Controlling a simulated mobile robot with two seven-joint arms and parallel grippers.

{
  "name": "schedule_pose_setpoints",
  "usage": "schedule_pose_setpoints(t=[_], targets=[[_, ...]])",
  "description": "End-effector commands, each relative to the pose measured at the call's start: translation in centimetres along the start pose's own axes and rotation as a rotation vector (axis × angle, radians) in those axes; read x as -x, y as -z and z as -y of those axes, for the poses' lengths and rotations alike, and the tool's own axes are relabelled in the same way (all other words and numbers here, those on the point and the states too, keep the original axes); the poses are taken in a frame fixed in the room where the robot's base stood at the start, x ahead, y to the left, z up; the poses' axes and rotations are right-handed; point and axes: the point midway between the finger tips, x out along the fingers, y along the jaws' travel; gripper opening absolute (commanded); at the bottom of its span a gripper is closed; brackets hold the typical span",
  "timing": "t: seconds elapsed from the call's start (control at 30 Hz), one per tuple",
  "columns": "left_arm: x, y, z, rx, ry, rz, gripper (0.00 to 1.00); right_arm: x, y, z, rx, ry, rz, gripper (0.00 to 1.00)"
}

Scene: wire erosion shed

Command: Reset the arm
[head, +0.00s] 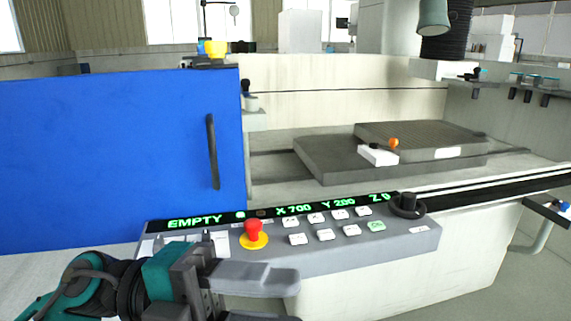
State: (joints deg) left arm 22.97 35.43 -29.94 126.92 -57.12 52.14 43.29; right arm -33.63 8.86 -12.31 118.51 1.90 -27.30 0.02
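My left gripper (272,304) comes in from the bottom left, in front of the control panel (420,240). One flat grey finger shows fully; the other is cut off by the bottom edge. A gap shows between them, and I see nothing held there. The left arm hides the panel's lower left part. The panel has a red mushroom button (253,230) on a yellow base, several white keys, a green key (376,226) and a black knob (408,204). Its display (290,210) reads "EMPTY", "X 700 Y 200 Z 0". My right gripper is out of view.
A large blue door (110,160) with a black handle (213,152) stands at the left. Behind the panel is a machine bed with a grey plate (330,165). A white block with an orange-knobbed lever (392,144) sits there. Open floor shows at the bottom right.

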Motion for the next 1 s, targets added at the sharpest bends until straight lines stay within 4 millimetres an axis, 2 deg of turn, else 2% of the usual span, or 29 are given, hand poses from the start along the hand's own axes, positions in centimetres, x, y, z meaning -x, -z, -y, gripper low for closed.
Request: schedule_pose_setpoints(t=[0.03,0.13,0.2,0.27,0.37,0.47,0.5,0.57,0.6,0.7,0.77,0.8,0.83,1.0], targets=[[0.2,-1.1,0.8,0.066,0.162,0.051,0.44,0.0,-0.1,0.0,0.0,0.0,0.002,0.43],[2.3,-4.2,1.8,0.196,0.456,0.21,0.44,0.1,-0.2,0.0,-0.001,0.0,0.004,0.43],[4.7,-6.8,0.9,0.305,0.63,0.359,0.44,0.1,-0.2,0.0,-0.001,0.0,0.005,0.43],[7.1,-9.0,-0.9,0.413,0.755,0.505,0.44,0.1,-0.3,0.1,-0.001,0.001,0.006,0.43],[11.2,-11.7,-6.4,0.621,0.905,0.772,0.44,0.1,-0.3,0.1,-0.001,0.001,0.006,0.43],[14.5,-12.5,-13.3,0.828,0.97,1.018,0.44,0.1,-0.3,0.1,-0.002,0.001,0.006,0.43],[15.4,-12.3,-16.1,0.911,0.979,1.104,0.44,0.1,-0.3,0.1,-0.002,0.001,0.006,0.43],[16.5,-11.5,-20.3,1.033,0.978,1.223,0.44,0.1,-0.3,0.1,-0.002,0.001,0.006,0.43],[17.0,-10.6,-23.0,1.114,0.969,1.296,0.44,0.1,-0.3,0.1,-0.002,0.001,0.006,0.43],[17.6,-7.8,-29.2,1.313,0.924,1.45,0.44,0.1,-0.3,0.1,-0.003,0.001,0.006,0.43],[17.6,-5.7,-32.6,1.432,0.885,1.529,0.44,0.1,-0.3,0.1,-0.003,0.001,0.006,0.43],[17.5,-4.7,-32.7,1.475,0.868,1.557,0.44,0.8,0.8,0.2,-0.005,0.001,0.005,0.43],[17.6,-4.7,-30.9,1.454,0.873,1.554,0.44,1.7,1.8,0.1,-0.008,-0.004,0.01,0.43],[18.3,-3.5,-27.6,1.431,0.88,1.581,0.44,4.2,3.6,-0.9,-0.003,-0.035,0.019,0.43]])
